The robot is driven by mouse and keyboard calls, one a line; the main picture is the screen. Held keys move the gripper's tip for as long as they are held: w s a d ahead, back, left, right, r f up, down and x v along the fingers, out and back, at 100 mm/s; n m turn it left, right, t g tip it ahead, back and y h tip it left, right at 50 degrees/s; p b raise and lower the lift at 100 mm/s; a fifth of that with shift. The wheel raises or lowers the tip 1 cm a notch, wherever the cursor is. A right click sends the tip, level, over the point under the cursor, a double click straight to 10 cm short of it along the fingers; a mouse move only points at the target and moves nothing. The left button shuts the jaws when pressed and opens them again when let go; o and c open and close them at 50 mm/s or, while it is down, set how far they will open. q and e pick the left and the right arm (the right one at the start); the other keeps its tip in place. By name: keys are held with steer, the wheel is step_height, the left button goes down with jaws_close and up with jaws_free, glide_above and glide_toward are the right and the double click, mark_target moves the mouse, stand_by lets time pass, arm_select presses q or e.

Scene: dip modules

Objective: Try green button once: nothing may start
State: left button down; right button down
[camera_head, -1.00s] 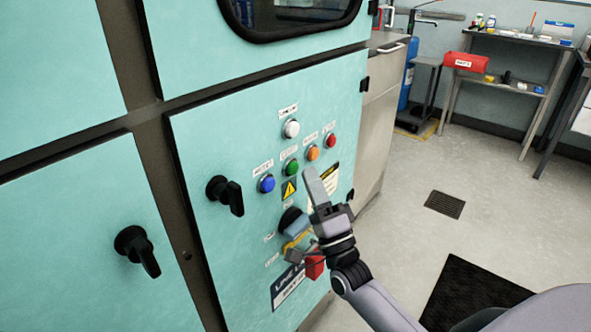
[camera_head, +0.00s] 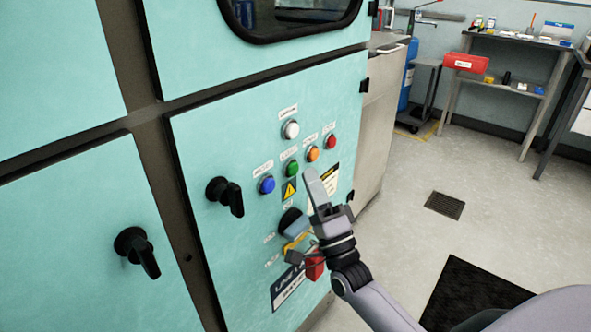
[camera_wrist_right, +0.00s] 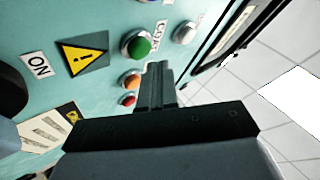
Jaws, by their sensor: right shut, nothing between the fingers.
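The green button (camera_head: 292,169) sits on the teal cabinet panel (camera_head: 240,140), between the blue button (camera_head: 267,184) and the orange button (camera_head: 313,153). A white button (camera_head: 290,130) is above it and a red one (camera_head: 331,142) to the right. My right gripper (camera_head: 308,172) is shut and empty, its fingertips close to the green button in the head view. In the right wrist view the green button (camera_wrist_right: 138,45) shows beyond the shut fingers (camera_wrist_right: 157,75), with a gap between them. My left gripper is not in view.
Below the buttons are a yellow warning triangle (camera_head: 289,190), a dark rotary switch (camera_head: 293,222) and a red padlock (camera_head: 315,266), partly behind my gripper. Black handles (camera_head: 225,196) stick out at left. Open floor lies right, with a shelf bench (camera_head: 510,90) behind.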

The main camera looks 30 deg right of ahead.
steer(key=shift+w, duration=0.15)
stand_by(0.7)
steer(key=shift+w+a, duration=0.15)
steer(key=shift+w, duration=0.1)
steer(key=shift+w+a+b, duration=0.15)
steer(key=shift+w+b, duration=0.25)
stand_by(0.8)
steer(key=shift+s, duration=0.1)
steer(key=shift+s+d+p, duration=0.3)
steer(key=shift+s+p, duration=0.1)
steer(key=shift+s, duration=0.3)
steer(key=shift+s, duration=0.1)
